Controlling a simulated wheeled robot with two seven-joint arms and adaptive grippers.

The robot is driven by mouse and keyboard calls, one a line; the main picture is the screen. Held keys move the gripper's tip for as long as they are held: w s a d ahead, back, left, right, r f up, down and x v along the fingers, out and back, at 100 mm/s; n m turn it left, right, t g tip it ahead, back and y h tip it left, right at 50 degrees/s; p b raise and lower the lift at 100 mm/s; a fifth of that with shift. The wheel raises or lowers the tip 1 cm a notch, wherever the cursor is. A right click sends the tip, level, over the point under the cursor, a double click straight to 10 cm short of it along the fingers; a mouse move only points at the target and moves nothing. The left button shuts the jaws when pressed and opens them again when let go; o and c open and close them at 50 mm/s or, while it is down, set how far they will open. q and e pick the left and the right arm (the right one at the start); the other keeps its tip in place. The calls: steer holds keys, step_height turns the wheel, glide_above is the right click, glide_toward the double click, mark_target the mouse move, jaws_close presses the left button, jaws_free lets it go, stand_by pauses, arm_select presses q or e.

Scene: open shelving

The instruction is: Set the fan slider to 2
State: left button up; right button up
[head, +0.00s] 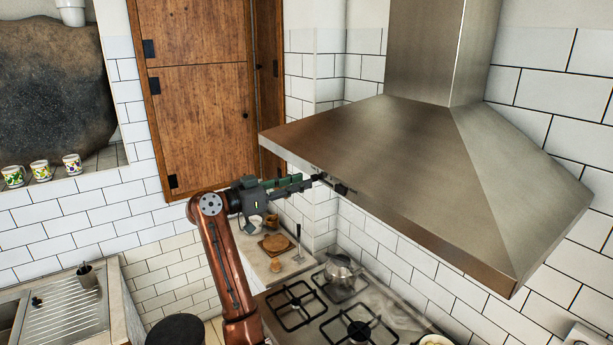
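The range hood (400,160) is a brushed metal canopy with a chimney, at the upper right of the head view. Small dark parts (341,189) show at its front lower edge; I cannot tell whether one is the fan slider, and no setting can be read. My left gripper (315,180) reaches from the left to this edge, with its fingers pointing right. Its tips are at or very close to the edge; contact and finger gap are unclear. My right gripper is out of view.
Below the hood are a gas hob (312,308) with a metal pot (341,268), and a counter with a wooden board (274,244). A wooden cabinet (200,110) stands behind my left arm. A sink drainer (68,305) is at lower left.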

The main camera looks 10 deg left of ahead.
mark_target(314, 178)
arm_select(q)
steer(key=shift+p+x, duration=0.4)
steer(key=shift+x, duration=0.8)
steer(key=shift+w+d, duration=0.2)
steer(key=shift+d, duration=0.05)
steer(key=shift+c, duration=0.2)
jaws_close()
